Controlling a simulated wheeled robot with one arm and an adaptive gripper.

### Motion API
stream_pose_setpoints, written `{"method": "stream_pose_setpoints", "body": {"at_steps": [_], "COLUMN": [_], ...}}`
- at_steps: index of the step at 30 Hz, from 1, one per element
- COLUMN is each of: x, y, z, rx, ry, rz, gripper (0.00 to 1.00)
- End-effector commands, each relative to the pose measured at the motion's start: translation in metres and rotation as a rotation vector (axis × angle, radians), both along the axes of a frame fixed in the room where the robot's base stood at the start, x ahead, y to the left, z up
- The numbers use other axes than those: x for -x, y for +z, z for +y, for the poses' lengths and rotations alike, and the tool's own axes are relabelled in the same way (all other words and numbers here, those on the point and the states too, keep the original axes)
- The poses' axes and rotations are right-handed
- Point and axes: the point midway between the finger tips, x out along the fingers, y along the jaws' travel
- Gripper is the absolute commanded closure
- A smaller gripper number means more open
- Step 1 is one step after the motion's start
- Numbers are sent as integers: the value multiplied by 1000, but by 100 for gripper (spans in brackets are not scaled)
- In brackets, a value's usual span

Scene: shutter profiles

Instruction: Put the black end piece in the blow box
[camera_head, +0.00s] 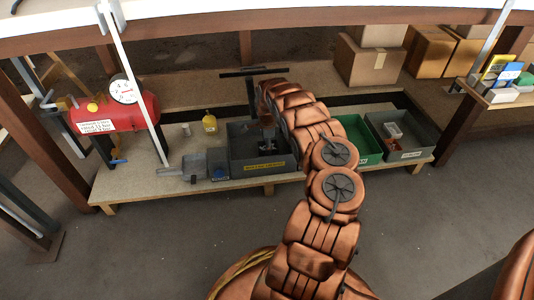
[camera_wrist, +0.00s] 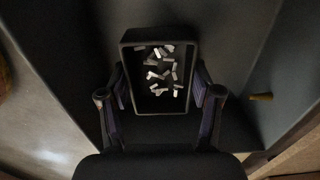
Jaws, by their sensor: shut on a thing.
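The black end piece (camera_wrist: 145,99) is a shallow open rectangular piece with several pale chips lying inside it. It sits between the two fingers of my gripper (camera_wrist: 160,80) in the wrist view, and the gripper is shut on it. In the head view my gripper (camera_head: 266,142) reaches down into the dark grey blow box (camera_head: 262,170), which has a yellow label on its front. The end piece is too small and shaded to make out clearly there. In the wrist view, dark walls of the box (camera_wrist: 225,35) surround the held piece. I cannot tell whether it touches the floor.
A red air tank (camera_head: 115,117) with a gauge stands at the left of the bench, with a yellow bottle (camera_head: 209,122) nearby. A grey vise-like block (camera_head: 187,168) sits left of the box. A green bin (camera_head: 358,138) and a grey bin (camera_head: 400,137) stand to its right.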

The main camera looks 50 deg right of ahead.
Motion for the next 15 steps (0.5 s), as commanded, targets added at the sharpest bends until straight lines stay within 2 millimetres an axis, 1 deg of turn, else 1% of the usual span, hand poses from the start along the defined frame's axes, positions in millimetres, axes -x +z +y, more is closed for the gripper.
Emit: {"method": "stream_pose_setpoints", "body": {"at_steps": [9, 12, 15], "x": [-1, -1, -1], "y": [-36, -40, -39], "z": [0, 0, 0], "rx": [-2, 0, 1], "ry": [-1, 0, 0], "rz": [-3, -2, -2], "gripper": [72, 72, 72]}}
